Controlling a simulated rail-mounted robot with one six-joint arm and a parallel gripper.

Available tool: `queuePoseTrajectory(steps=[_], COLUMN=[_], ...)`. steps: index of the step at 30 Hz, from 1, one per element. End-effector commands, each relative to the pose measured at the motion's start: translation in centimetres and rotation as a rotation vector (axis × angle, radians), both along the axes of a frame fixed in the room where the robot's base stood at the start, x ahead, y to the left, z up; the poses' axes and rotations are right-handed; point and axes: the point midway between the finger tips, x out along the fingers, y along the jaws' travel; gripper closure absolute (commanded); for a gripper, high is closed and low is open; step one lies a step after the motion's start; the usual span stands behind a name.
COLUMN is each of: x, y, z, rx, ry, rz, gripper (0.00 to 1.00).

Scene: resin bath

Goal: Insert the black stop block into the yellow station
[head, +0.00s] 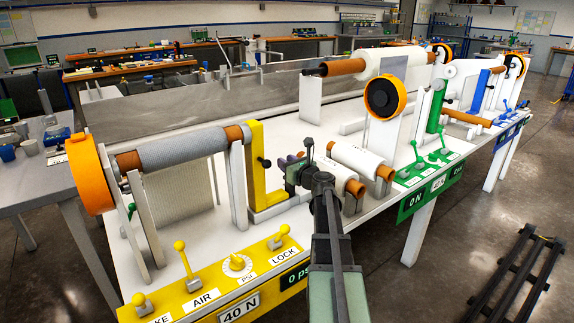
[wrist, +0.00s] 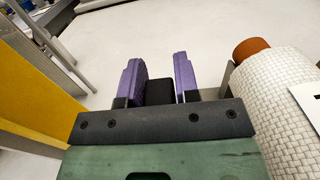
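The yellow station is at the left of the head view, with a yellow control panel (head: 215,285) in front and an upright yellow bracket (head: 257,160) beside a grey roll (head: 185,148). My gripper (head: 292,160) is just right of this bracket, above the white table. In the wrist view my gripper (wrist: 160,80) has two purple fingers close together. A black block (wrist: 160,91), which looks like the stop block, fills the gap between them; its lower part is hidden by the gripper body. Part of the yellow bracket (wrist: 35,95) shows at the left there.
White rolls with brown cores (head: 360,160) lie right of my gripper, and one (wrist: 280,105) is close by in the wrist view. A green station panel (head: 425,185) and an orange disc (head: 384,98) stand further right. White tabletop (wrist: 200,30) is clear beyond the fingers.

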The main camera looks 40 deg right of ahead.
Motion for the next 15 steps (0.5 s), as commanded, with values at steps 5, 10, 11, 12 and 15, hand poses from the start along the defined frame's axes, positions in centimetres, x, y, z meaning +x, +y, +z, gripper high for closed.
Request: queuePoseTrajectory(steps=[5,10,11,12,15], x=[0.00,0.00,0.00,0.00,-0.84], y=[0.01,0.01,0.01,0.01,0.10], z=[0.05,0.05,0.11,0.32,0.47], rx=[0.000,0.000,0.000,0.000,0.000], ry=[0.000,0.000,0.000,0.000,0.000], rz=[0.000,0.000,0.000,0.000,-0.001], gripper=[0.49,0.49,0.49,0.49,0.49])
